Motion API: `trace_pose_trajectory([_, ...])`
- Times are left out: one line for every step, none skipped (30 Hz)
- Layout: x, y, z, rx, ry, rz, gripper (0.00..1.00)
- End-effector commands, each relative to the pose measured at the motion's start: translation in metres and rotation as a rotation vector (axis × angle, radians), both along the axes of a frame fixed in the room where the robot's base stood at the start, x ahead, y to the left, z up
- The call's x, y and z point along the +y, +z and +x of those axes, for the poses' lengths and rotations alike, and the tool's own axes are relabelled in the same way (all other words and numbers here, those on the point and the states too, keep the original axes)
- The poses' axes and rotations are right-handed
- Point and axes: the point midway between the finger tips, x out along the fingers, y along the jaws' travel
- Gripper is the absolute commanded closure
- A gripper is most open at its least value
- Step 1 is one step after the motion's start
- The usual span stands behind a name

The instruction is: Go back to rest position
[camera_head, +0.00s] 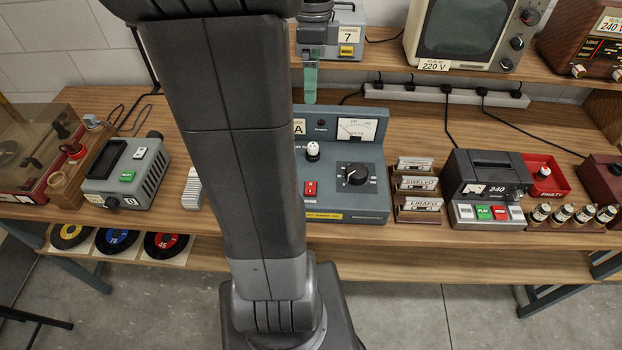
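My gripper (310,88) points down above the back edge of the blue-grey meter unit (372,172). Its green tip shows from one side only, so I cannot tell whether it is open or shut. I see nothing held below it. My own dark arm rises through the middle of the view and hides the left part of the meter unit and some of the bench behind it. The unit carries a dial, a black knob, a red switch and a white-topped knob.

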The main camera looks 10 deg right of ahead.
Motion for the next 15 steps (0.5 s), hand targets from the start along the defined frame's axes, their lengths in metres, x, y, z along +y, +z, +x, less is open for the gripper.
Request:
trace_pose_trajectory([0.0,0.01,0.001,0.0,0.0,0.0,0.0])
trace_pose_trajectory([0.0,0.011,0.002,-0.001,0.0,0.0,0.0])
trace_pose_trajectory([-0.001,0.015,0.003,-0.002,0.0,-0.001,0.0])
trace_pose_trajectory([-0.001,0.018,0.003,-0.001,0.0,0.0,0.0])
trace_pose_trajectory([-0.001,0.02,0.003,0.0,0.0,0.0,0.0])
trace_pose_trajectory([-0.001,0.023,0.003,0.0,0.0,0.0,0.0])
trace_pose_trajectory([-0.001,0.025,0.003,-0.001,0.0,0.0,0.0])
trace_pose_trajectory([-0.001,0.026,0.003,0.0,0.0,0.0,0.0])
trace_pose_trajectory([-0.001,0.027,0.003,0.0,0.0,0.0,0.0])
trace_pose_trajectory([-0.001,0.027,0.003,0.001,0.0,0.0,0.0])
trace_pose_trajectory([-0.001,0.028,0.003,0.001,0.0,0.0,0.0])
trace_pose_trajectory([-0.001,0.028,0.003,0.001,0.0,0.0,0.0])
trace_pose_trajectory([-0.001,0.028,0.003,0.001,0.0,0.0,0.0])
trace_pose_trajectory([-0.001,0.028,0.003,0.001,0.0,0.0,0.0])
trace_pose_trajectory([-0.001,0.028,0.003,0.001,0.0,0.0,0.0])
